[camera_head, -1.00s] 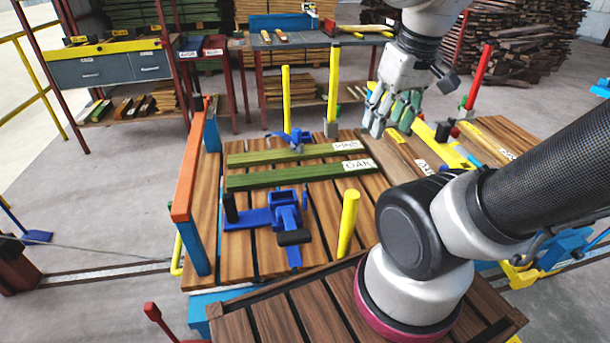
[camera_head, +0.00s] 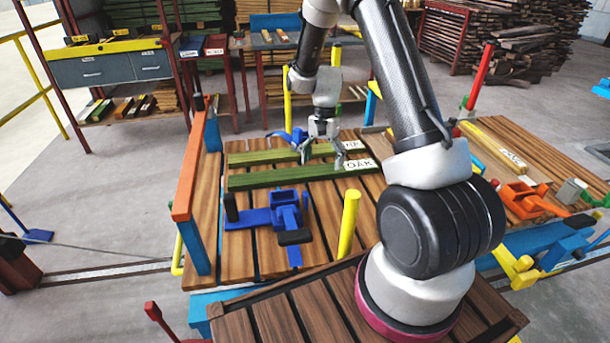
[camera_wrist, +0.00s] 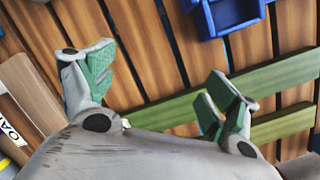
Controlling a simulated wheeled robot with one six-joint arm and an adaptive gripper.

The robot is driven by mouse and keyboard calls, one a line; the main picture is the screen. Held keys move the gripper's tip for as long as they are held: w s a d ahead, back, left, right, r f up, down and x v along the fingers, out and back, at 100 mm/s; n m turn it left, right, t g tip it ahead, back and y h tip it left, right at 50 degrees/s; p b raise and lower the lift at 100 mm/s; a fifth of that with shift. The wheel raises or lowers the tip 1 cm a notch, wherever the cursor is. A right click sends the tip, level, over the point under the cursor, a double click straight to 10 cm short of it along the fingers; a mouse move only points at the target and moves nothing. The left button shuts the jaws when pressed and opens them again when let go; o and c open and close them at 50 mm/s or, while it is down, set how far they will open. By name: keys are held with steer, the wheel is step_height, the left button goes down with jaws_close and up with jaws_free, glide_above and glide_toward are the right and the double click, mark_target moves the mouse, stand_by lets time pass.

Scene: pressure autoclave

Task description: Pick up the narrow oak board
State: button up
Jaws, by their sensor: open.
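Two narrow green boards lie side by side on the slatted table. In the head view the nearer one (camera_head: 255,180) carries an OAK label at its right end. The farther one (camera_head: 262,157) has a partly hidden label. My gripper (camera_head: 321,156) is open, its fingers pointing down over the right half of these boards. In the wrist view the oak board (camera_wrist: 285,76) runs from the right edge in behind the right finger. The other green board (camera_wrist: 288,124) lies below it. Nothing is between the fingers. Whether a finger touches a board cannot be told.
A blue clamp (camera_head: 287,215) stands in front of the oak board, with a yellow post (camera_head: 348,222) to its right. An orange-topped rail (camera_head: 188,160) bounds the left side. A brown board (camera_wrist: 30,92) with a cut-off label shows at left in the wrist view.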

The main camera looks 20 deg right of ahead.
mark_target(305, 171)
steer(key=w+f+m, duration=0.4)
steer(key=w+f, duration=0.1)
steer(key=shift+w+f+t, duration=0.1)
steer(key=shift+w+t, duration=0.15)
steer(key=shift+t, duration=0.15)
steer(key=w+m, duration=0.1)
steer(key=w, duration=0.1)
steer(key=w+r+m+t, duration=0.1)
steer(key=w+m, duration=0.1)
steer(key=shift+w+r+m, duration=0.15)
steer(key=shift+w+m, duration=0.15)
steer(key=shift+w, duration=0.1)
steer(key=shift+w+m+t, duration=0.3)
steer(key=shift+w+m, duration=0.05)
steer(key=shift+m, duration=0.75)
steer(key=shift+a+f+m, duration=0.1)
steer(key=shift+f+m, duration=0.2)
steer(key=shift+f, duration=0.2)
steer(key=f, duration=0.6)
steer(key=shift+w+a+f, duration=0.3)
steer(key=shift+w+f, duration=0.05)
steer(key=shift+f, duration=0.05)
steer(key=c, duration=1.7)
